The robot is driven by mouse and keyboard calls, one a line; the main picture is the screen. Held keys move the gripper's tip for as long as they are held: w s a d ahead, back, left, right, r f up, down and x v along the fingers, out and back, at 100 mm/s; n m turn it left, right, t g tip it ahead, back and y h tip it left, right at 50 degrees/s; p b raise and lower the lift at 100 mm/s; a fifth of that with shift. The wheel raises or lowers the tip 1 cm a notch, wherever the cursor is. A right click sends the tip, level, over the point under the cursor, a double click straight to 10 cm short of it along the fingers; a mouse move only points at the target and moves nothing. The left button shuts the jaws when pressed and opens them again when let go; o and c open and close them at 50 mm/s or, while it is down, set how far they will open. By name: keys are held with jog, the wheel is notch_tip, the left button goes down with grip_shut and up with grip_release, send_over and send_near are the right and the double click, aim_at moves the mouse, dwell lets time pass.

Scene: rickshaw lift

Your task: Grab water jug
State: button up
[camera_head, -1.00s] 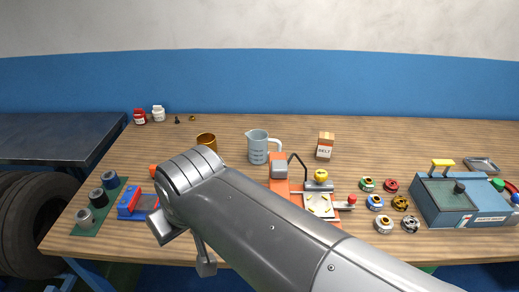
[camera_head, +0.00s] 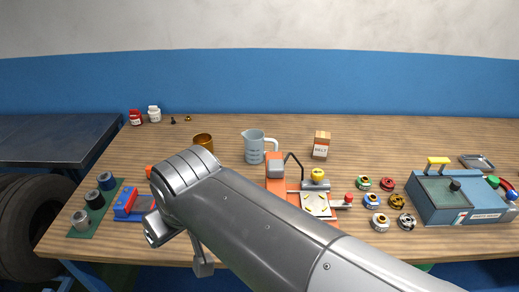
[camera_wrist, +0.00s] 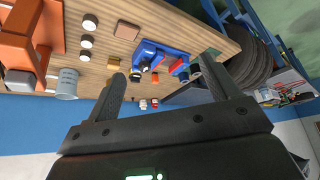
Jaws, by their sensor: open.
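The water jug (camera_head: 254,148) is a grey-blue measuring jug with a white handle on its right. It stands upright on the wooden table, behind my arm and left of the orange machine. In the wrist view the jug (camera_wrist: 67,84) appears at the left, upside down, outside the left finger. My gripper (camera_wrist: 165,78) is open, with its two dark fingers spread and nothing held between them. In the head view my arm reaches in from the lower right and its end is over the left front of the table, apart from the jug.
A brown cup (camera_head: 204,141) stands left of the jug, partly hidden by my arm. The orange machine (camera_head: 278,184) is close on the jug's right. A blue-and-red vise (camera_head: 126,204) lies at the left front. A belt box (camera_head: 321,145) stands farther right. The table behind the jug is clear.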

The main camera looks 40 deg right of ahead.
jog(key=w+d+r+m+g, duration=0.1)
jog(key=w+d+r+m, duration=0.25)
jog(key=w+d, duration=0.45)
jog(key=m+g, duration=0.4)
jog(key=m, duration=0.6)
send_over(269, 139)
jog(key=shift+n, duration=0.25)
notch_tip(269, 139, down, 14)
jog(key=shift+d+r, duration=0.1)
jog(key=shift+s+d+f, duration=0.1)
jog(key=shift+d+f, duration=0.15)
jog(key=shift+f, duration=0.05)
notch_tip(269, 139, down, 11)
jog(key=shift+d+r, duration=0.15)
jog(key=shift+c, duration=0.3)
